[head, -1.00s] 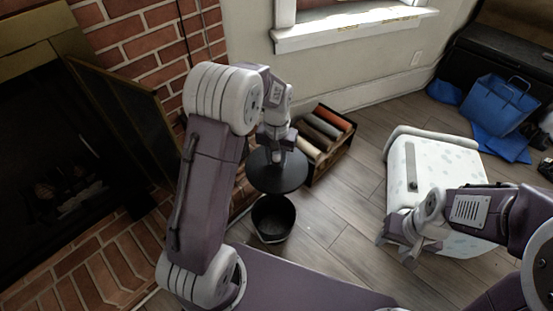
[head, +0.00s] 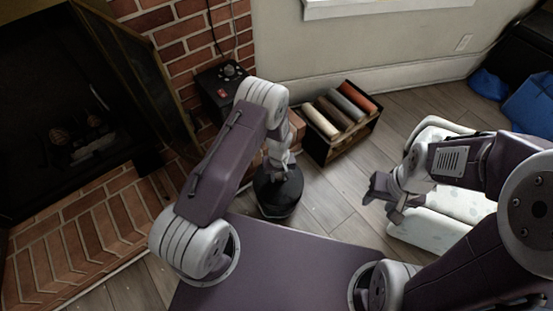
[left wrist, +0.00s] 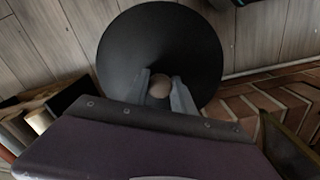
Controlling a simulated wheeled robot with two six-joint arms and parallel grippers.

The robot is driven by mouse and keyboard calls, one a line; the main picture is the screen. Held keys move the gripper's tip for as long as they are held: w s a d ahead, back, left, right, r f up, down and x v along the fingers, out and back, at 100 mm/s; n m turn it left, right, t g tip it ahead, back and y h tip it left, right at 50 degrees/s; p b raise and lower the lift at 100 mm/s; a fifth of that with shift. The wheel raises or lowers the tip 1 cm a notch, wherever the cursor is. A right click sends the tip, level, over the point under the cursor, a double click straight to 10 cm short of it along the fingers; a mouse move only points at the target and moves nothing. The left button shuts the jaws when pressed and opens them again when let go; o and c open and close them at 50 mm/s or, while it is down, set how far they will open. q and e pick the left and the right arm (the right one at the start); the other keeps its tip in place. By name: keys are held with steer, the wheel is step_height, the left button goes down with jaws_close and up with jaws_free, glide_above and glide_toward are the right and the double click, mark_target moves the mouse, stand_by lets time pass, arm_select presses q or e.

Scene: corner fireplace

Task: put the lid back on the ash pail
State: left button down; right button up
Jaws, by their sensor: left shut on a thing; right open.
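The dark round lid (left wrist: 155,40) fills the top middle of the left wrist view, with a pale brownish knob (left wrist: 160,87) on it. My left gripper (left wrist: 161,92) is shut on that knob. In the head view, my left gripper (head: 279,166) is above the dark ash pail (head: 276,207), with the lid (head: 291,184) at the pail's top. My arm partly hides them, and I cannot tell whether the lid is seated or just above the rim. My right gripper (head: 381,198) is open and empty, off to the right of the pail.
A crate (head: 343,138) of coloured rolls stands behind the pail. A dark box with a red light (head: 221,91) stands by the brick wall. The fireplace and brick hearth (head: 85,230) are left. A white speckled piece (head: 440,228) stands right. Floor between pail and it is clear.

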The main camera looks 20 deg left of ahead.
mark_target(279, 183)
arm_select(q)
steer(key=shift+s+f, duration=0.15)
steer(key=shift+f, duration=0.1)
step_height(279, 183, down, 5)
steer(key=b, duration=0.4)
steer(key=shift+f+b, duration=0.1)
steer(key=shift+b, duration=0.3)
steer(key=shift+f+b, duration=0.4)
steer(key=shift+f, duration=0.2)
steer(key=shift+d+r+p, duration=0.1)
steer(key=shift+p, duration=0.25)
steer(key=shift+f, duration=0.2)
stand_by(0.5)
stand_by(0.5)
